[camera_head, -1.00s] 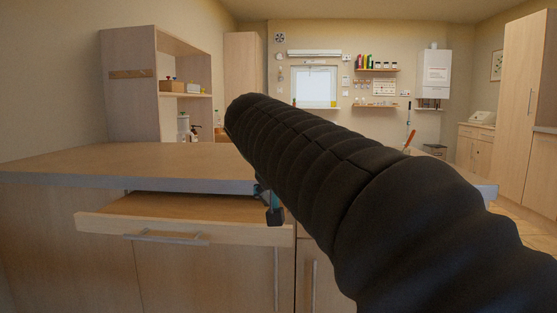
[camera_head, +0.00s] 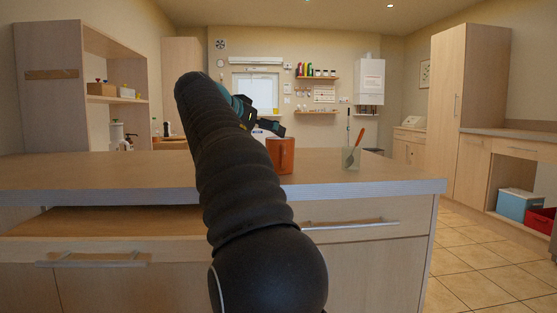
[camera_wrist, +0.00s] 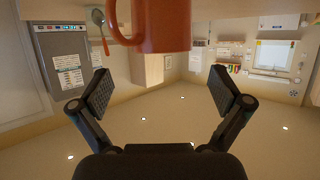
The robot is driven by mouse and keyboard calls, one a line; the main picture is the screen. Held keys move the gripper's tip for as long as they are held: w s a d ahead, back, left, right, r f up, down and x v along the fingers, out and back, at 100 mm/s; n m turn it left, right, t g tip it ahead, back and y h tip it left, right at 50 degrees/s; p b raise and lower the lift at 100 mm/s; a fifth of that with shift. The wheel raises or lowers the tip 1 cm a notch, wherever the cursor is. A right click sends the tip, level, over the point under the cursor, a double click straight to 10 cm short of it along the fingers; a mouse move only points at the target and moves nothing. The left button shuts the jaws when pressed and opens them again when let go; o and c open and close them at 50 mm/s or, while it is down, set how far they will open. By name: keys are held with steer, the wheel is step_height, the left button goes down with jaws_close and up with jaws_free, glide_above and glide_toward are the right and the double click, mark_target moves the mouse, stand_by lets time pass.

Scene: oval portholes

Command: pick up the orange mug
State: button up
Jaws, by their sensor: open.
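The orange mug (camera_head: 281,155) stands on the counter (camera_head: 340,180), right of my arm in the head view. In the wrist view, which is upside down, the mug (camera_wrist: 163,25) shows at the top middle, its handle to the left. My gripper (camera_head: 268,127) is above and just left of the mug in the head view, partly hidden by my arm. In the wrist view my gripper (camera_wrist: 162,92) has its two fingers spread wide with nothing between them. The mug lies beyond the fingertips, apart from them.
A glass with an orange-handled utensil (camera_head: 352,157) stands right of the mug on the counter. An open drawer (camera_head: 110,220) juts from the counter's front at the left. The counter right of the glass is clear, and tiled floor (camera_head: 480,255) lies beyond its right end.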

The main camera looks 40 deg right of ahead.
mark_target(280, 141)
steer(key=shift+x, duration=3.95)
steer(key=shift+w, duration=0.1)
steer(key=c, duration=1.2)
steer(key=shift+c, duration=1.4)
steer(key=shift+r, duration=0.15)
